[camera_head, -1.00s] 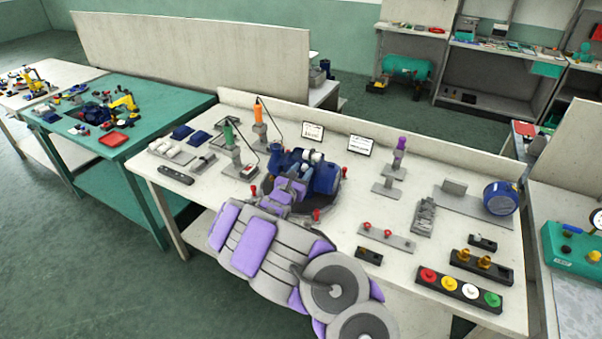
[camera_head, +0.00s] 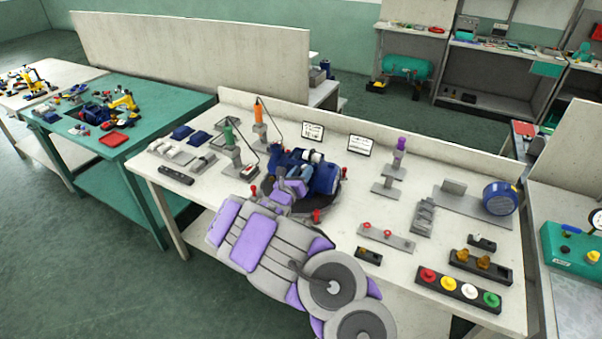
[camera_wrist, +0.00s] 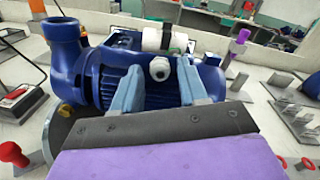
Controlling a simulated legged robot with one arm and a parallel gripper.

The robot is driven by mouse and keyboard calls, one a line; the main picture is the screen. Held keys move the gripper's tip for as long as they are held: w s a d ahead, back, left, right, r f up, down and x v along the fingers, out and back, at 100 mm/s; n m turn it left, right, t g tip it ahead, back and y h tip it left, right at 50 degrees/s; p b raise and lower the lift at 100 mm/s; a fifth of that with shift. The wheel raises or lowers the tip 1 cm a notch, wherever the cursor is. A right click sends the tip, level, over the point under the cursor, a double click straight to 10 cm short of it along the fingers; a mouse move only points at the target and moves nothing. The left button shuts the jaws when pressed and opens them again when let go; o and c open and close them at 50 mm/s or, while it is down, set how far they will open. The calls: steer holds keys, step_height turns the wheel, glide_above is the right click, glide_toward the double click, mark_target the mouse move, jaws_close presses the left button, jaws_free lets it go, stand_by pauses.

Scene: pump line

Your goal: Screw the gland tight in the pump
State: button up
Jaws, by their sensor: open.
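The blue pump (camera_head: 325,180) stands on a dark round plate on the white bench, partly hidden by my arm. In the wrist view its ribbed body (camera_wrist: 110,90) fills the middle. A white hex gland (camera_wrist: 160,69) sits on the pump's side, facing the camera. My gripper (camera_wrist: 156,75) is open, with one light-blue finger on each side of the gland. Whether the fingers touch it, I cannot tell. In the head view my gripper (camera_head: 296,176) is at the pump's near side. How deep the gland is seated cannot be seen.
Upright tools in stands (camera_head: 231,143) are behind left. A strip with coloured buttons (camera_head: 461,289) and fittings in a black block (camera_head: 481,262) lie to the right. The bench front right of my arm holds small parts.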

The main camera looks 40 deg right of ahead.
steer(key=n, duration=0.3)
steer(key=shift+n+p, duration=0.3)
steer(key=shift+s, duration=0.1)
steer(key=shift+c, duration=0.2)
stand_by(0.4)
steer(key=shift+d, duration=0.1)
jaws_close()
steer(key=shift+c, duration=1.7)
jaws_free()
steer(key=shift+m+b, duration=0.55)
steer(key=shift+m, duration=0.05)
steer(key=o, duration=0.4)
steer(key=shift+r, duration=0.15)
steer(key=shift+a+f, duration=0.2)
